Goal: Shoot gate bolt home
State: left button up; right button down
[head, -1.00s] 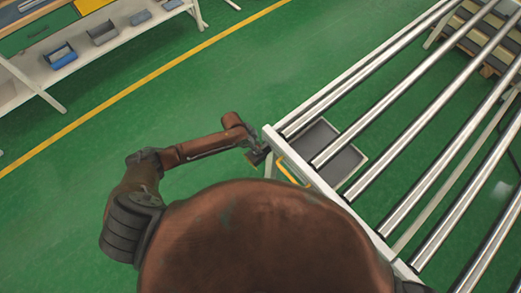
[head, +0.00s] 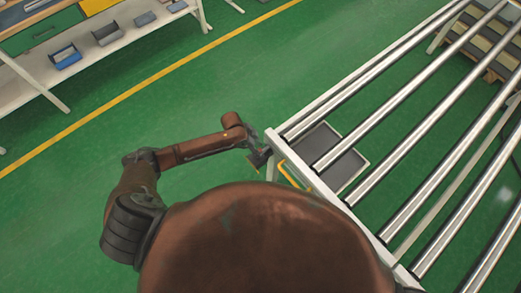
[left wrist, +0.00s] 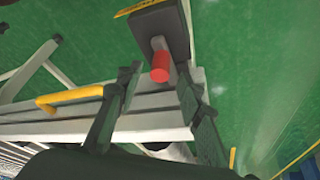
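The bolt's red knob (left wrist: 160,67) shows in the left wrist view, on a grey metal piece by a dark block (left wrist: 158,28) with a yellow edge. My left gripper (left wrist: 158,73) is open, with one dark finger on each side of the red knob. The knob is between the fingertips, and I see no clear contact. In the head view my left gripper (head: 259,156) is at the near left corner of the white roller frame (head: 275,142); the knob cannot be made out there. My right gripper is not in view.
A yellow handle (head: 300,174) is at the frame's near end, and also shows in the left wrist view (left wrist: 75,97). A grey tray (head: 349,169) lies below the rollers (head: 385,115). A bench with bins (head: 65,57) stands at top left. Green floor between is clear.

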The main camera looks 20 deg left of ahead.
pick_arm(q)
jog(key=v, duration=0.9)
jog(key=shift+r, duration=0.35)
jog(key=shift+a, duration=0.1)
